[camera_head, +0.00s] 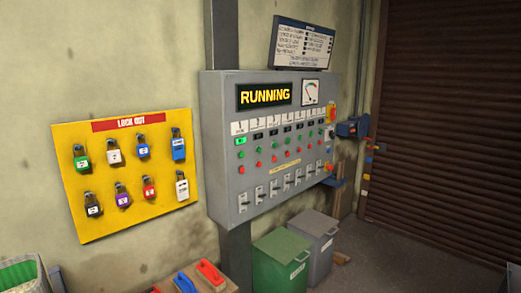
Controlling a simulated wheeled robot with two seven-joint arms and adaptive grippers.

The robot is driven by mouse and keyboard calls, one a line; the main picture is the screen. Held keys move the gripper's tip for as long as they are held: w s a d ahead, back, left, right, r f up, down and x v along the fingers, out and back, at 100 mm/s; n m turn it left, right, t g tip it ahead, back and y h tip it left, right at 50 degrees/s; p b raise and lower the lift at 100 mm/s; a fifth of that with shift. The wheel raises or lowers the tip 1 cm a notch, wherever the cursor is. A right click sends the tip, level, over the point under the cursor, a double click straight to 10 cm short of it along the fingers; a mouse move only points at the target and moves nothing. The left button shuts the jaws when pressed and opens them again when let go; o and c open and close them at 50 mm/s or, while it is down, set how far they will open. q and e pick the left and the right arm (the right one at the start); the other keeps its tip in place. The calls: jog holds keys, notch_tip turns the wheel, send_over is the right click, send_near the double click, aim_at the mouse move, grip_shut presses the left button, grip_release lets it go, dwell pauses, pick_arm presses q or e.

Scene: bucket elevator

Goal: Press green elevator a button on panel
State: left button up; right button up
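The grey control panel (222,120) hangs on the wall in the middle of the camera_head view. Its display (264,95) reads RUNNING in yellow. A row of small green buttons (240,155) crosses the panel, with a row of red buttons (243,169) below. Above the leftmost green button, a small indicator (240,141) glows bright green. The column labels are too small to read, so I cannot tell which green button is for elevator A. Neither of my grippers is in view.
A yellow lockout board (75,215) with several padlocks hangs left of the panel. A green bin (281,262) and a grey bin (318,240) stand below it. Red- and blue-handled tools (211,272) lie at the bottom. A brown shutter (450,120) is at right, with clear floor before it.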

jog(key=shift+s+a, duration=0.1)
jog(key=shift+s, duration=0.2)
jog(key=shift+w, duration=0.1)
